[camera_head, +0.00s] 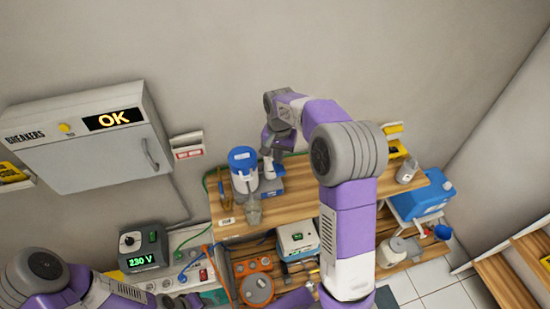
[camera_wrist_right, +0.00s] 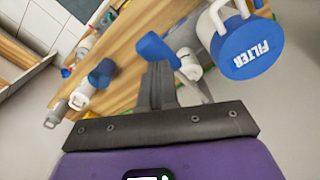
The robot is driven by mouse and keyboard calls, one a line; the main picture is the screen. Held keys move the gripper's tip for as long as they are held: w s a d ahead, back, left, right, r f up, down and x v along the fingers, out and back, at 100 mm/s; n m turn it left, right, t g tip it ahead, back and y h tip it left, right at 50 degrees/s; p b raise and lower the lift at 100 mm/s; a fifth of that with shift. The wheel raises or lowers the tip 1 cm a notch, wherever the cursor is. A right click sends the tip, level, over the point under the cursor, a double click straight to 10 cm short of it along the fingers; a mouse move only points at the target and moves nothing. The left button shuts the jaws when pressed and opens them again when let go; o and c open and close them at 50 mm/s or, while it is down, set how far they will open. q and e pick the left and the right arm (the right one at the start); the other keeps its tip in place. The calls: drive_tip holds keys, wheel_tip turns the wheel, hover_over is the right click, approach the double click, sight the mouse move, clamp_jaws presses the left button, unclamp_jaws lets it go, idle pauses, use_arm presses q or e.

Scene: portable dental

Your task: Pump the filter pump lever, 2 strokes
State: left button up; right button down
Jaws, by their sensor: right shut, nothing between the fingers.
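The filter unit (camera_head: 243,168) is a white canister with a blue lid on the wooden shelf; its lid, marked FILTER (camera_wrist_right: 245,48), shows upside down in the right wrist view. Beside it is the pump, with a blue lever handle (camera_wrist_right: 158,50) and a white body (camera_wrist_right: 188,64). In the head view the pump's white part (camera_head: 267,168) stands on a blue base (camera_head: 270,187). My right gripper (camera_wrist_right: 161,68) is shut and empty, its fingertips close to the blue handle; I cannot tell whether they touch.
A grey nozzle-like item (camera_head: 254,212) stands at the shelf (camera_head: 290,215) front. A breaker box (camera_head: 90,140) reading OK hangs on the left wall. A 230 V unit (camera_head: 143,258) sits below it. A blue container (camera_head: 428,198) stands at the right.

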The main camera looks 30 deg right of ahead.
wheel_tip(320, 180, up, 5)
drive_tip(key=p, duration=0.4)
idle(0.3)
idle(0.4)
